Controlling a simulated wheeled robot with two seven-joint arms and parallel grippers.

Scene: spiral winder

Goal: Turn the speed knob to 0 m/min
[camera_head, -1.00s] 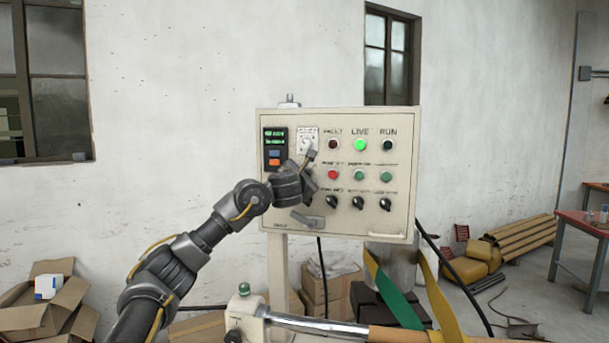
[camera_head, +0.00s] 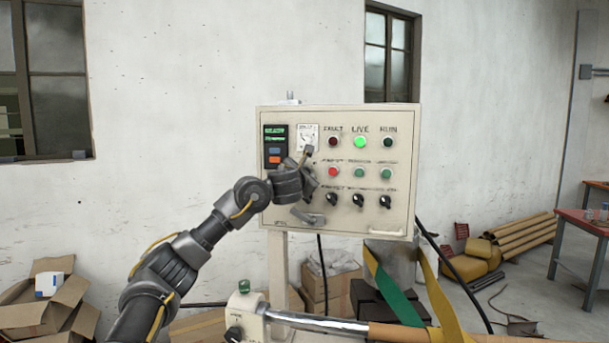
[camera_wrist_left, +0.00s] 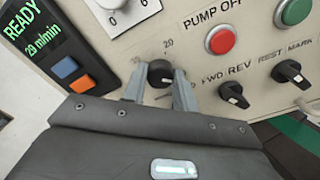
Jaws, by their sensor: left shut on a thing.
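The speed knob (camera_wrist_left: 160,73) is a small black knob on the control panel (camera_head: 400,160). In the left wrist view it sits between the two grey fingers of my left gripper (camera_wrist_left: 158,88), which are shut on it, one finger on each side. A "20" scale mark shows just above the knob; its pointer direction is hard to make out. The display (camera_wrist_left: 42,45) reads "READY" and "29 m/min". In the head view my left gripper (camera_head: 310,185) is against the panel and hides the knob. My right gripper is not in view.
A white dial gauge (camera_wrist_left: 120,12) is above the knob. The red PUMP OFF button (camera_wrist_left: 221,39) and the FWD/REV selector (camera_wrist_left: 234,95) are close to the right. The green LIVE lamp (camera_head: 360,142) is lit. A grey roller (camera_head: 318,324) lies below the panel.

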